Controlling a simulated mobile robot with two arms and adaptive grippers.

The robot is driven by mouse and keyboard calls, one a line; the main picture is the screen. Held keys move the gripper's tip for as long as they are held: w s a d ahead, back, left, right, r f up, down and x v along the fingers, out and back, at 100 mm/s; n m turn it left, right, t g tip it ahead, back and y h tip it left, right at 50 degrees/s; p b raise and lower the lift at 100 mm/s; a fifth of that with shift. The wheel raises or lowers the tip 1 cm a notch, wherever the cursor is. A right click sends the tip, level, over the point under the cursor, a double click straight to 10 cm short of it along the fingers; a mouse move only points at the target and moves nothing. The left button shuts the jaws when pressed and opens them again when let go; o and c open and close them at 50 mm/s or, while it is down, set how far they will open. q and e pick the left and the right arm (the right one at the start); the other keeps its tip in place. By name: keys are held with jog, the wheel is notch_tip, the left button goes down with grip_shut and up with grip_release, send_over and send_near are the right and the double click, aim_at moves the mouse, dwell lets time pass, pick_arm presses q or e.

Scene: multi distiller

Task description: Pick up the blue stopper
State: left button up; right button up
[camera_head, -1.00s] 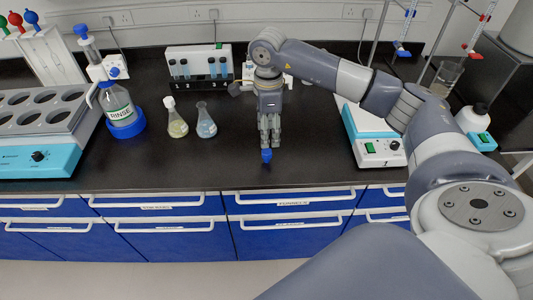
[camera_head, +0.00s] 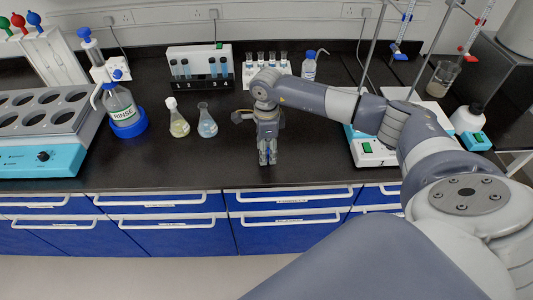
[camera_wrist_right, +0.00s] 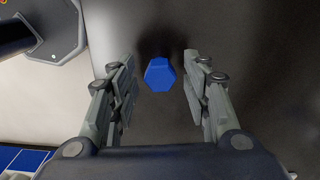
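The blue stopper (camera_wrist_right: 159,74) is a small hexagonal piece seen from above over the dark bench top in the right wrist view. It lies between the fingertips of my right gripper (camera_wrist_right: 159,70), with a visible gap on each side, so the fingers are open and not touching it. In the head view my right gripper (camera_head: 267,158) points down, low over the front part of the black bench, and its fingers hide the stopper there. My left gripper is not in view.
Two flasks, one yellowish (camera_head: 179,126) and one bluish (camera_head: 207,127), stand left of the gripper. A white device (camera_head: 370,152) is on the right. The bench front edge is close.

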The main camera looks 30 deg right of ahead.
jog(key=c, duration=0.5)
jog(key=shift+r, duration=0.1)
